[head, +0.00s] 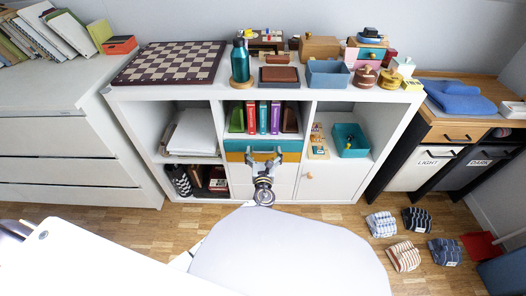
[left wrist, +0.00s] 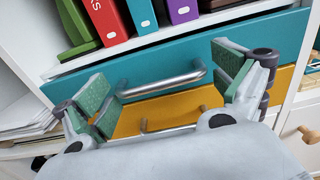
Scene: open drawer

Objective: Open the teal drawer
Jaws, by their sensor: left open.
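The teal drawer (head: 289,146) is in the middle column of the white shelf unit, above a yellow drawer (head: 235,157). In the left wrist view the teal drawer front (left wrist: 180,50) carries a silver bar handle (left wrist: 165,82); the drawer looks shut or nearly so. My left gripper (head: 263,154) is in front of the drawers. In the left wrist view the open left gripper (left wrist: 165,90) has its green-padded fingers spread to either side of the teal handle, with nothing held. I cannot tell how close the pads are to the handle. My right gripper does not show.
The yellow drawer's handle (left wrist: 170,128) lies just below. Colored binders (head: 263,117) stand above the teal drawer. The shelf top holds a chessboard (head: 172,62), a teal bottle (head: 240,62) and boxes. Rolled cloths (head: 381,224) lie on the floor at right.

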